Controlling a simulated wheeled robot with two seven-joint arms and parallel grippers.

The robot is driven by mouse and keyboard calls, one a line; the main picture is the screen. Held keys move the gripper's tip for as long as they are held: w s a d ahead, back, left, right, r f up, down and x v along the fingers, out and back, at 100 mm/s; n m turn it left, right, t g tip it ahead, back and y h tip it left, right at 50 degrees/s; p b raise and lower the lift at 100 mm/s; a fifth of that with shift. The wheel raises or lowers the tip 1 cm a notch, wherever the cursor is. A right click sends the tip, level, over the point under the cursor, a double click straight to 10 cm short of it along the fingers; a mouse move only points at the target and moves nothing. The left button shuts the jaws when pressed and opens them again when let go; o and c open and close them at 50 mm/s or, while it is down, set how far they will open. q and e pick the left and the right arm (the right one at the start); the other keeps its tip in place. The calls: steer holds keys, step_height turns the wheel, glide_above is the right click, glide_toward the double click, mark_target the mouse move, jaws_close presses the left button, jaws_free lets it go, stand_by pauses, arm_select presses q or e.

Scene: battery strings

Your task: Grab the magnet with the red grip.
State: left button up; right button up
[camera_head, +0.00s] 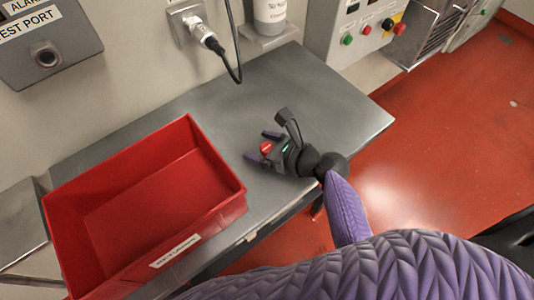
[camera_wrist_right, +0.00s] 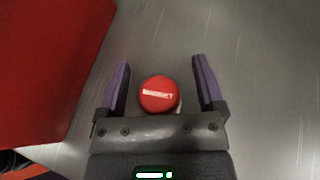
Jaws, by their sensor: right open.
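The magnet's round red grip (camera_wrist_right: 158,95), with white lettering reading "MAGNET", shows in the right wrist view between the two purple fingers. It also shows in the head view as a small red spot (camera_head: 266,148) on the grey metal bench. My right gripper (camera_wrist_right: 160,82) is open around the red grip, with a gap to the finger on each side. In the head view my right gripper (camera_head: 257,146) is over the bench, right of the red bin. My left gripper is not in view.
A red bin (camera_head: 218,165) with a white label stands on the bench at the left, close to my right gripper. The grey bench (camera_head: 340,110) is clear on the right. A black cable (camera_head: 232,50) hangs from a wall connector behind.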

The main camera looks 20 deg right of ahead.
steer(key=shift+w+a+f, duration=0.1)
steer(key=shift+w+a, duration=0.05)
steer(key=shift+w, duration=0.05)
steer(key=shift+s, duration=0.1)
jaws_close()
